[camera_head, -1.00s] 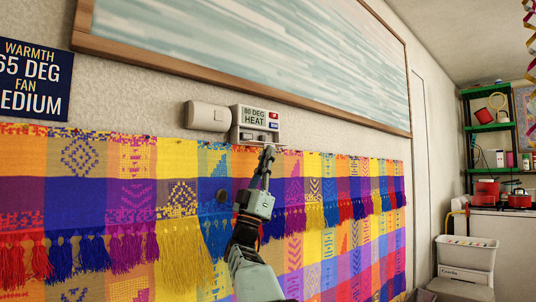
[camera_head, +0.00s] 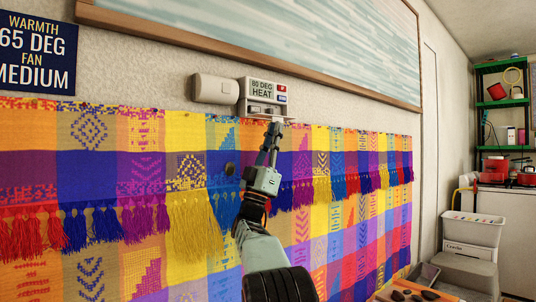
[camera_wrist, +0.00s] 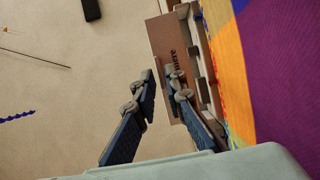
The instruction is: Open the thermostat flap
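The thermostat (camera_head: 263,96) is a small off-white box on the wall. My gripper (camera_head: 276,124) is just below the thermostat. In the wrist view my gripper (camera_wrist: 160,83) has its fingers apart and nothing between them. One finger overlaps the flap; contact cannot be told.
A blank off-white box (camera_head: 215,89) is left of the thermostat. A blue sign (camera_head: 36,54) reads "WARMTH 65 DEG FAN MEDIUM". A large framed picture (camera_head: 300,69) hangs above. A fringed colourful cloth (camera_head: 95,180) covers the wall below. White bins (camera_head: 470,232) stand at the right.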

